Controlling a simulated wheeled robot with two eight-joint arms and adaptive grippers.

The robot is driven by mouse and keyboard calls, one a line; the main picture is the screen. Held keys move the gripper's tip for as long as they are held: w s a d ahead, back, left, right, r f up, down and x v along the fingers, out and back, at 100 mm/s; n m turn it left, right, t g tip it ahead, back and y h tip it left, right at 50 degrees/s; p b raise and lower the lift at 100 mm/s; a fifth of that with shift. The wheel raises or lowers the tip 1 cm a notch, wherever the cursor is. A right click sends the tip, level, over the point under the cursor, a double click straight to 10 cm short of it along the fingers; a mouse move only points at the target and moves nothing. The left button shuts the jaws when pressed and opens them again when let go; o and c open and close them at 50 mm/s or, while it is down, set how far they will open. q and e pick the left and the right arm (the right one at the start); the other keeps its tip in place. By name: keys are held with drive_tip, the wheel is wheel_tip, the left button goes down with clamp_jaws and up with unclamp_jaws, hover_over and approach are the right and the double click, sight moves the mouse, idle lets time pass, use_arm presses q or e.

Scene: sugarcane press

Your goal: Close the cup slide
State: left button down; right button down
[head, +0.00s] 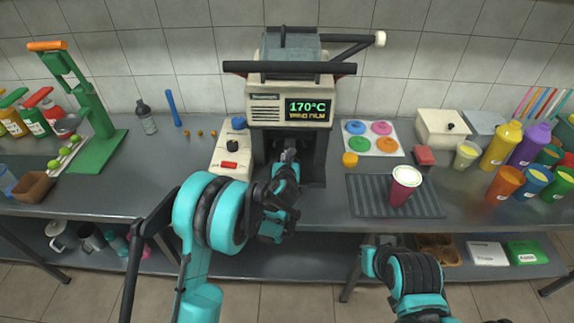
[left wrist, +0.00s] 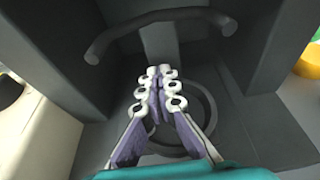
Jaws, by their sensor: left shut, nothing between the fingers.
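The sealing machine (head: 268,110) stands at the back centre, its screen reading 170°C. Its dark lower bay, between two dark side walls, is where the cup slide would sit; my left arm hides much of it in the head view. In the left wrist view a dark ring (left wrist: 210,103) lies low in the bay, and a dark curved bar (left wrist: 160,20) crosses above it. My left gripper (head: 289,155) is at the bay front. Its fingers (left wrist: 160,72) are shut and empty, over the ring in view; contact cannot be told.
A cream control box (head: 232,155) with knobs stands left of the bay. A red cup (head: 404,186) stands on a dark ribbed mat (head: 364,200). The green press (head: 95,130) is far left.

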use_arm(q)
drive_tip(key=shift+w, duration=0.25)
drive_tip(key=w, duration=0.7)
drive_tip(key=shift+w+r, duration=0.1)
drive_tip(key=shift+r, duration=0.05)
